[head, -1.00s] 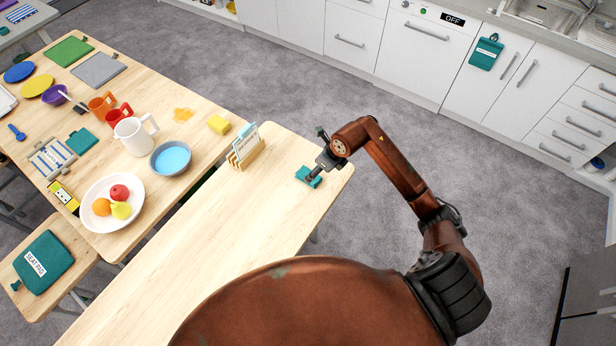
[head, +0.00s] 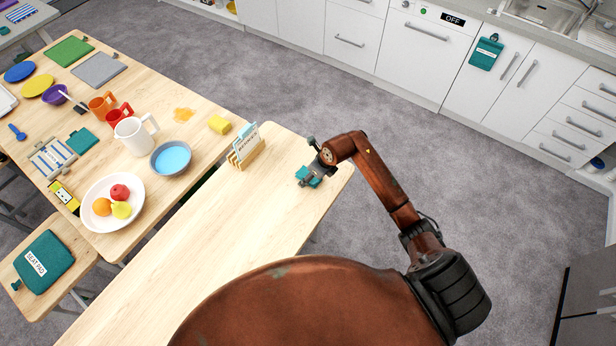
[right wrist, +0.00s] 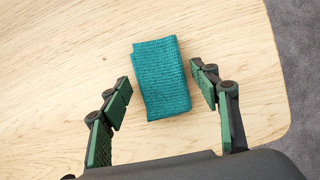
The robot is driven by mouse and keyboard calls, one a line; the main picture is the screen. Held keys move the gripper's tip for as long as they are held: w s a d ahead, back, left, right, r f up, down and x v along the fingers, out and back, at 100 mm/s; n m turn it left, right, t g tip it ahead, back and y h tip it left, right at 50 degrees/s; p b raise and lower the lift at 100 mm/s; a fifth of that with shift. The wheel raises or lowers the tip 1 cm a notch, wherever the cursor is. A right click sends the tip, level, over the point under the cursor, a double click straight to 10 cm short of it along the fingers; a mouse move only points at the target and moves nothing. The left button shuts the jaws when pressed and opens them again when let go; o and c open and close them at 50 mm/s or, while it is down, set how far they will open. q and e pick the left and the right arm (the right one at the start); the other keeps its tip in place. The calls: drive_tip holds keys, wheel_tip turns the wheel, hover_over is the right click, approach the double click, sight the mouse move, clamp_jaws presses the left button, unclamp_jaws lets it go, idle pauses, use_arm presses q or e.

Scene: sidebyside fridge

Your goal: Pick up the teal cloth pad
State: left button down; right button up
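A folded teal cloth pad (right wrist: 162,78) lies on the pale wooden table near its rounded corner. In the head view the cloth (head: 303,172) is partly hidden by my right gripper (head: 312,167). In the right wrist view my right gripper (right wrist: 161,88) is open, with one finger on each side of the cloth and a gap on both sides. Its fingers do not touch the cloth. My left gripper is not in view.
A white mug (head: 134,137), blue bowl (head: 171,158) and fruit plate (head: 96,218) stand farther left. Other teal pads lie on the left table (head: 83,141) and the bench (head: 44,262). The near tabletop is clear.

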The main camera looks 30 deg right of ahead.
sight(307, 173)
drive_tip(key=c, duration=0.9)
drive_tip(key=shift+c, duration=0.2)
drive_tip(key=shift+r, duration=0.5)
wheel_tip(307, 173, up, 3)
drive_tip(key=shift+s+d+f, duration=0.1)
drive_tip(key=s+a+r, duration=0.1)
drive_tip(key=s+r, duration=0.8)
drive_tip(key=s, duration=0.4)
drive_tip(key=shift+s+a+r, duration=0.15)
drive_tip(key=shift+s+a, duration=0.1)
drive_tip(key=shift+s, duration=0.15)
